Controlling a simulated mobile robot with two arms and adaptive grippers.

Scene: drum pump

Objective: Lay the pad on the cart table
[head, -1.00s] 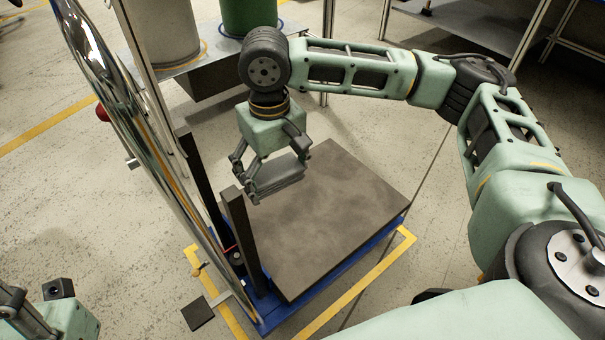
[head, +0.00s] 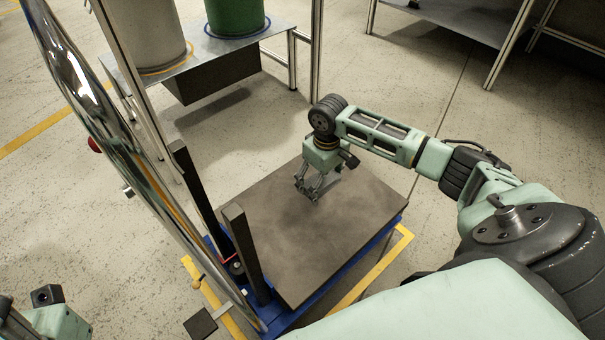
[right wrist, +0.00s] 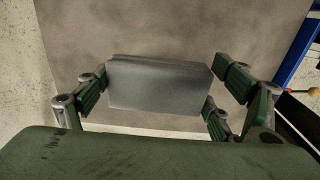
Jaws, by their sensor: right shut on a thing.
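The cart table (head: 320,245) is a dark grey-brown top on a blue frame, low in the middle of the head view. My right gripper (head: 307,191) points down over the far part of this top. In the right wrist view my right gripper (right wrist: 160,92) is shut on the pad (right wrist: 158,88), a flat grey block between its fingers, with the table top (right wrist: 190,28) behind it. I cannot tell whether the pad touches the top. My left gripper (head: 40,315) shows only partly at the lower left edge; its fingers are too cut off to judge.
Dark upright posts (head: 243,252) and a curved shiny metal bar (head: 110,125) stand at the cart's left. A raised shelf (head: 190,62) with a grey drum (head: 150,35) and a green drum (head: 236,16) is behind. The cart top looks otherwise bare.

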